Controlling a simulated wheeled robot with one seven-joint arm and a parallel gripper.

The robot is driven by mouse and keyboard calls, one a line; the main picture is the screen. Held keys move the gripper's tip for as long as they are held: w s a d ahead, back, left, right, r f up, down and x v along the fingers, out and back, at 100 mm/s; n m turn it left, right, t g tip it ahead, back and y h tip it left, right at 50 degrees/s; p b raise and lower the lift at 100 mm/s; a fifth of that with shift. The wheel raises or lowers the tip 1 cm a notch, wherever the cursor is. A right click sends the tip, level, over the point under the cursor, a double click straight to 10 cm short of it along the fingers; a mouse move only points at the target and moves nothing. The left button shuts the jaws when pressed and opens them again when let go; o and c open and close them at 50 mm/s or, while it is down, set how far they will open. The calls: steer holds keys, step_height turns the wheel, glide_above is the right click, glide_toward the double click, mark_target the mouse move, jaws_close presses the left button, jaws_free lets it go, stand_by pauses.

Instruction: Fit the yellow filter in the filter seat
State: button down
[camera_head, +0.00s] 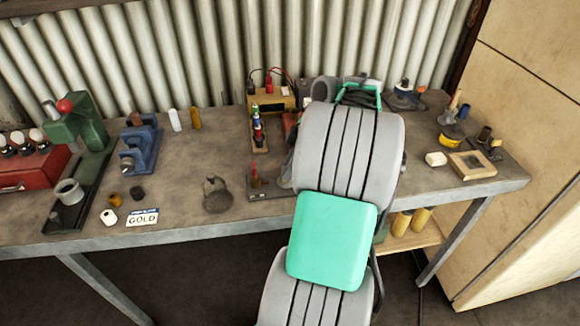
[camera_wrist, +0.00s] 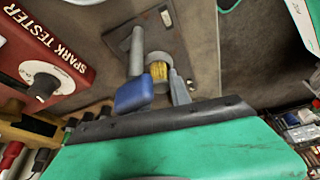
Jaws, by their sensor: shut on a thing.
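In the wrist view, the yellow filter (camera_wrist: 158,70), ribbed with a pale end cap, sits between the fingers of my gripper (camera_wrist: 155,88). My gripper is shut on it. Beyond the filter lies a flat grey plate (camera_wrist: 185,50) with a small orange mark, which may be the filter seat; I cannot tell whether the filter touches it. A grey upright cylinder (camera_wrist: 137,48) shows right beside the filter. In the head view my arm hides the gripper and the filter; part of a dark plate (camera_head: 270,190) shows at the arm's left side.
A red spark tester (camera_wrist: 45,55) stands close on the left in the wrist view. In the head view, a round grey part (camera_head: 216,195) lies left of the arm. A green press (camera_head: 75,140) and blue vise (camera_head: 140,145) stand further left.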

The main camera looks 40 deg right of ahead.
steer(key=c, duration=0.7)
jaws_free()
steer(key=shift+r, duration=0.1)
steer(key=shift+r+p, duration=3)
steer(key=shift+r, duration=0.4)
